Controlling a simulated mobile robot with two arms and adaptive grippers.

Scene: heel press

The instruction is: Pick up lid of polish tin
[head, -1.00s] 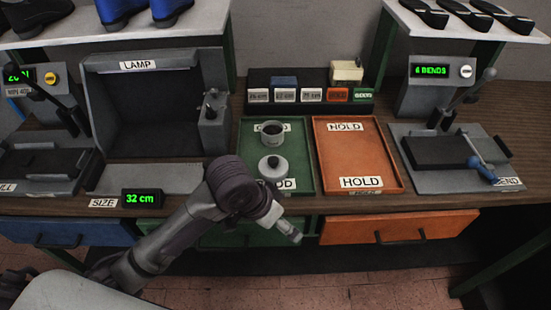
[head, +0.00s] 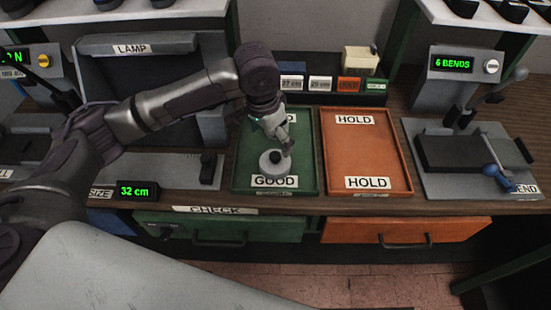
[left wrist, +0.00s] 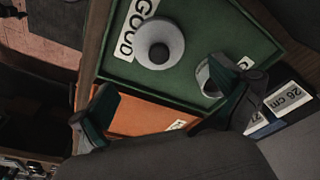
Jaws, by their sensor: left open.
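The lid (head: 268,168) is a grey-white disc with a dark knob. It lies on the front part of the green tray (head: 307,165), just behind the GOOD label. In the left wrist view the lid (left wrist: 174,33) shows whole from above. The open tin (left wrist: 203,82) stands on the same tray, partly covered by a finger in the left wrist view and hidden behind my arm in the head view. My left gripper (head: 284,143) points down over the tray, close to the lid's knob. Its fingers (left wrist: 165,108) are apart with nothing between them. My right gripper is not in view.
An orange HOLD tray (head: 366,150) lies empty to the right. Behind the trays stands a rack of labelled blocks (head: 320,85). The LAMP box (head: 132,50) is at the left and a bend press (head: 470,150) at the right. Drawers run below the bench edge.

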